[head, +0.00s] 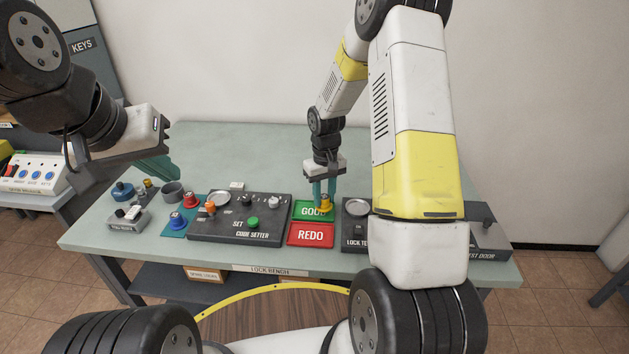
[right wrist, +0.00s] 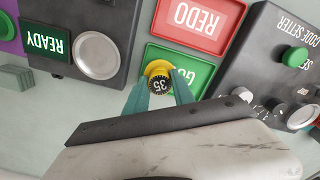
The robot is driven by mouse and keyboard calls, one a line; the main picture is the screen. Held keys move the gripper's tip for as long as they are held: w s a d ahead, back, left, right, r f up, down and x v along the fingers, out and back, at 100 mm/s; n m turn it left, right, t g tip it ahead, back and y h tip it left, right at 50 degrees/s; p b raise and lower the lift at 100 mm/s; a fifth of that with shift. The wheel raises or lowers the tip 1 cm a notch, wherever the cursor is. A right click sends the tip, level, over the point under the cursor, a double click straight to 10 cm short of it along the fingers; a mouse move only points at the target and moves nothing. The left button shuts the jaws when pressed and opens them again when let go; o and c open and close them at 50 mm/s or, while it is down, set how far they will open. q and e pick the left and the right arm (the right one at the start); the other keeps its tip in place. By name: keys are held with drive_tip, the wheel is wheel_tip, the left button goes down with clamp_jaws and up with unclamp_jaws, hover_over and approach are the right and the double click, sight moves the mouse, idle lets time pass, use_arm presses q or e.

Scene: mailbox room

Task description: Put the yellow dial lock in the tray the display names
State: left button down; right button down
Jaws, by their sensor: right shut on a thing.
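The yellow dial lock (right wrist: 158,68) has a dark dial marked 35. It also shows in the head view (head: 326,202). My right gripper (head: 325,196) is shut on it with teal fingers, pointing down at the right part of the green GOOD tray (head: 301,213). I cannot tell whether the lock touches the tray floor. The red REDO tray (head: 311,235) lies just in front and looks empty. In the right wrist view, a display (right wrist: 45,42) reads READY in green. My left gripper (head: 158,166) is at the bench's left side; its teal fingers overlap.
The dark code setter box (head: 240,218) stands left of the trays. The lock tester (head: 355,235) stands right, partly behind my right arm. The back of the bench is clear.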

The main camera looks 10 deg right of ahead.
drive_tip(key=shift+f, duration=0.3)
drive_tip(key=shift+f, duration=0.9)
drive_tip(key=c, duration=0.7)
unclamp_jaws()
drive_tip(key=shift+c, duration=0.2)
drive_tip(key=shift+r, duration=0.1)
drive_tip(key=shift+r, duration=2.95)
